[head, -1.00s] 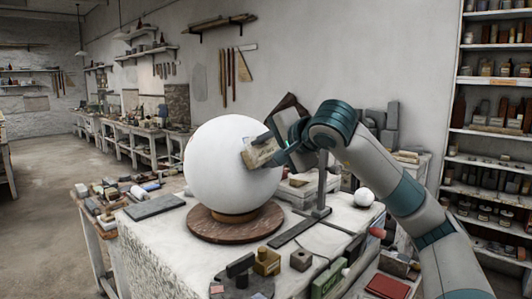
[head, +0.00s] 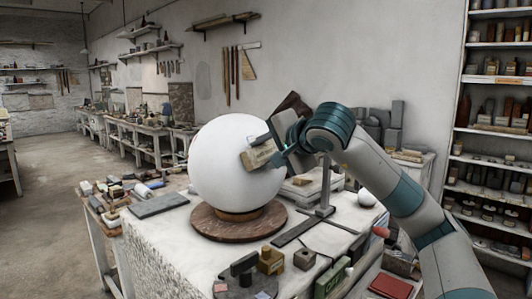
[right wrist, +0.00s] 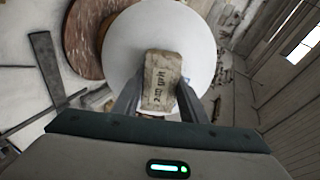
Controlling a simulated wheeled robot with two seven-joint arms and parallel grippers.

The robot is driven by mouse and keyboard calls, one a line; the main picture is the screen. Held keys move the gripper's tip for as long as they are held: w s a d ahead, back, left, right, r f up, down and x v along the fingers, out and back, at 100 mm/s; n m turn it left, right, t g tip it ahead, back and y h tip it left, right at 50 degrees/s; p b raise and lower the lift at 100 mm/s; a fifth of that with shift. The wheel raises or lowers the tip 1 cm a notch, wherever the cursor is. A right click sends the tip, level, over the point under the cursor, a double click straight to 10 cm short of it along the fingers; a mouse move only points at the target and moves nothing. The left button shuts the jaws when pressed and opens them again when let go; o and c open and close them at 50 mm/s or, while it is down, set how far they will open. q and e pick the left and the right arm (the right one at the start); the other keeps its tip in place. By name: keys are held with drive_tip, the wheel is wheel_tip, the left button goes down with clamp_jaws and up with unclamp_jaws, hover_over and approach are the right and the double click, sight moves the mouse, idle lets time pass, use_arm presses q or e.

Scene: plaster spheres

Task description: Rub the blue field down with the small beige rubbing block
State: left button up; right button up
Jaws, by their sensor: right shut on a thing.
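A large white plaster sphere (head: 225,165) rests on a round brown turntable (head: 208,230) on the worktable. My right gripper (head: 266,149) is shut on the small beige rubbing block (head: 257,158), at the sphere's upper right side. The block seems to lie against the sphere; exact contact is hard to tell. In the right wrist view, the block (right wrist: 160,78) sits between my two fingers, with lettering on its face and the sphere (right wrist: 205,50) behind it. I make out no blue field on the sphere's visible side. My left gripper is out of view.
Small blocks and a green box (head: 331,278) crowd the table's front. A metal stand (head: 325,190) and a small white ball (head: 367,197) are right of the sphere. A grey slab (head: 158,206) lies to the left. Tall shelves (head: 495,120) stand at the right.

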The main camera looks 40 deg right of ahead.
sight(275, 148)
drive_tip(key=shift+w+a+f, duration=0.1)
drive_tip(key=shift+a, duration=0.4)
drive_tip(key=shift+d, duration=0.1)
idle(0.6)
drive_tip(key=shift+d+r, duration=0.25)
drive_tip(key=shift+d, duration=0.95)
drive_tip(key=shift+d+r+b, duration=0.25)
drive_tip(key=shift+d+b, duration=0.05)
drive_tip(key=shift+d, duration=0.6)
drive_tip(key=shift+a, duration=0.15)
